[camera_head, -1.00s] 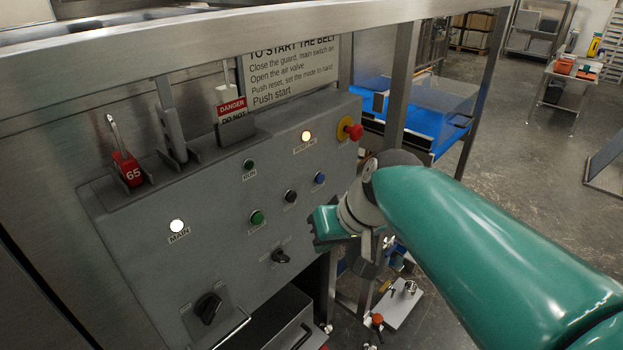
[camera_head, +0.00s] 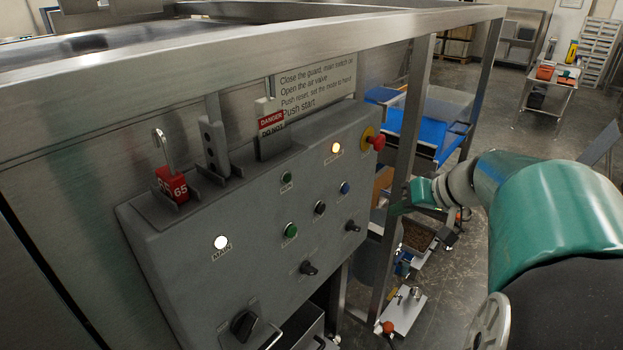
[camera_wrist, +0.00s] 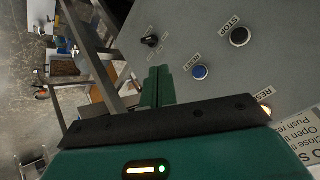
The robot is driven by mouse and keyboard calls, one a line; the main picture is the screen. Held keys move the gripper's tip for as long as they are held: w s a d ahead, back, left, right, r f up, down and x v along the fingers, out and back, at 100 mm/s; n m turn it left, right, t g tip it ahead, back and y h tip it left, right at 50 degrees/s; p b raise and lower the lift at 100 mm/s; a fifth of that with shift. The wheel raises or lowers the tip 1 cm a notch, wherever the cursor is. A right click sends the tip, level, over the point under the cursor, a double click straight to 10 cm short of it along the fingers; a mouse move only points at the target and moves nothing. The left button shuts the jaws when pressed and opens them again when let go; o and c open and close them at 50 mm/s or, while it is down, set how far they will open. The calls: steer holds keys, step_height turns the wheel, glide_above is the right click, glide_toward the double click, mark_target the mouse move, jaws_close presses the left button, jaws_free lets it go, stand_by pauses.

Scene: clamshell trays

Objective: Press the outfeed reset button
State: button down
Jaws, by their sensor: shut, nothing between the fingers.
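A blue button (camera_head: 345,187) sits on the right part of the grey control panel (camera_head: 262,225). In the wrist view the blue button (camera_wrist: 200,72) has a label that reads RESET. My gripper (camera_head: 394,210) is to the right of the panel in the head view, with its fingers pointing toward it. In the wrist view my gripper's green fingers (camera_wrist: 160,72) are together and empty. Their tips appear left of the blue button and apart from it. No contact with the panel shows.
A black stop button (camera_wrist: 240,37) and a black selector knob (camera_wrist: 152,40) are near the blue button. A lit amber lamp (camera_head: 337,148) and a red mushroom button (camera_head: 377,142) are above it. Green buttons (camera_head: 290,230) are to its left. A steel frame post (camera_head: 402,150) stands beside the panel.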

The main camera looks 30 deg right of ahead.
mark_target(346, 189)
steer(key=w+a, duration=0.3)
steer(key=w, duration=0.5)
steer(key=shift+w, duration=0.2)
steer(key=shift+w+a, duration=0.1)
steer(key=shift+a, duration=0.05)
stand_by(1.9)
steer(key=shift+w+a, duration=0.1)
steer(key=shift+w, duration=0.25)
steer(key=shift+w+a, duration=0.15)
steer(key=shift+w, duration=0.2)
stand_by(0.7)
steer(key=shift+s+d, duration=0.3)
steer(key=shift+s, duration=0.45)
